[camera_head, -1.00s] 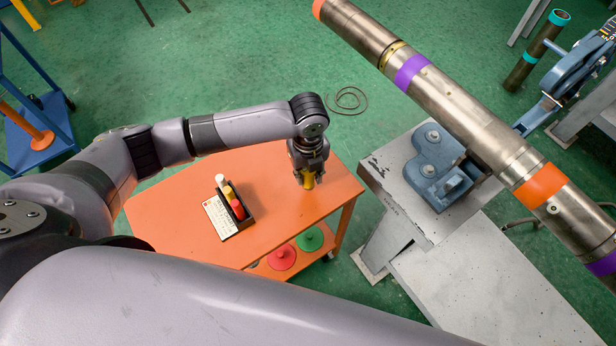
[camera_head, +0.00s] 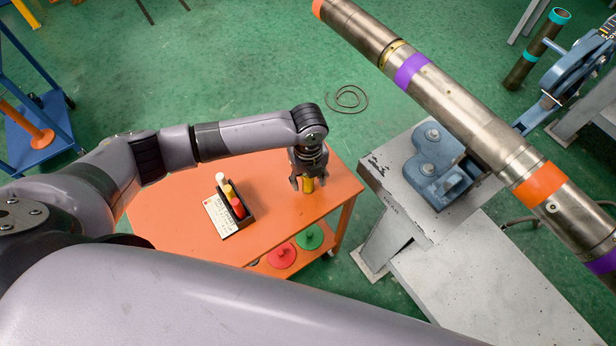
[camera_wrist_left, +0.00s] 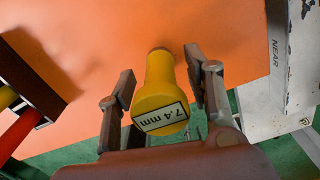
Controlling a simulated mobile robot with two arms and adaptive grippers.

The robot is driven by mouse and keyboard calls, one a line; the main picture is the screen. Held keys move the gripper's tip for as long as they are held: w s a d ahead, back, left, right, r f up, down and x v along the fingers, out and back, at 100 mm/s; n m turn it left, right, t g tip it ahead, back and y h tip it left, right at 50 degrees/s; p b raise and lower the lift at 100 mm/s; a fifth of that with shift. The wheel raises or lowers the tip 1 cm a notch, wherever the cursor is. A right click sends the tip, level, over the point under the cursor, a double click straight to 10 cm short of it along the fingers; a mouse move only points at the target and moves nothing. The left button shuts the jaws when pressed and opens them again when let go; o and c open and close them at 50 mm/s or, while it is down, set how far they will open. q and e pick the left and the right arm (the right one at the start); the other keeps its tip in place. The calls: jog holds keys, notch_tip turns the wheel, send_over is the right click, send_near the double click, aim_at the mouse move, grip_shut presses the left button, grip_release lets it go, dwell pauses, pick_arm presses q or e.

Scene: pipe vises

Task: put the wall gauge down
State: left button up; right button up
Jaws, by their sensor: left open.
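The wall gauge is a yellow piece (camera_wrist_left: 160,95) with a white label reading "7.4 mm", seen in the left wrist view. It stands on the orange cart top and also shows in the head view (camera_head: 308,185). My left gripper (camera_head: 308,184) is above the cart near its right edge, pointing down. Its two fingers (camera_wrist_left: 158,92) are spread on either side of the gauge, with a gap visible on both sides. The gauge's lower end is partly hidden in the head view. My right gripper is not in view.
The orange cart top (camera_head: 180,205) holds a dark rack (camera_head: 236,207) with white, yellow and red pieces and a white label card. Free cart surface lies around the gauge. A grey stand with a blue vise (camera_head: 432,165) and a long pipe (camera_head: 455,105) are to the right.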

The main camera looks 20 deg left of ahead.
pick_arm(q)
notch_tip(320, 180, up, 12)
jog(key=shift+r+b, duration=0.15)
jog(key=shift+b, duration=0.45)
